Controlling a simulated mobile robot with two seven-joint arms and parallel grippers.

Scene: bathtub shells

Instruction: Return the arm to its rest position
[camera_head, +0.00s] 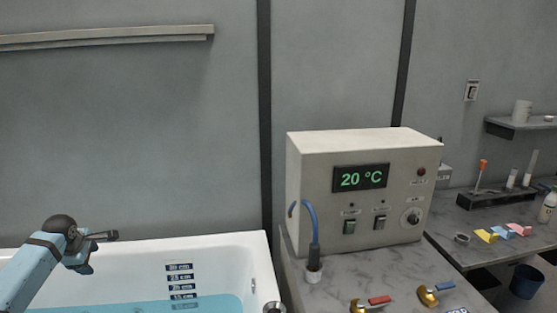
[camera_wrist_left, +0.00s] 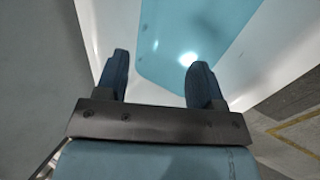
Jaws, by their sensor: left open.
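My left arm comes in from the lower left in the head view, with its left gripper (camera_head: 100,252) over the left part of the white bathtub (camera_head: 205,250). In the left wrist view the left gripper (camera_wrist_left: 160,80) has its two blue fingers wide apart, with nothing between them. Below the fingers that view shows the tub's blue water (camera_wrist_left: 185,35) and white wall (camera_wrist_left: 262,60). My right gripper is not in view.
A control box (camera_head: 365,190) reading 20 °C stands on a marble counter (camera_head: 390,270) right of the tub. A bar (camera_head: 110,36) runs along the wall above the tub.

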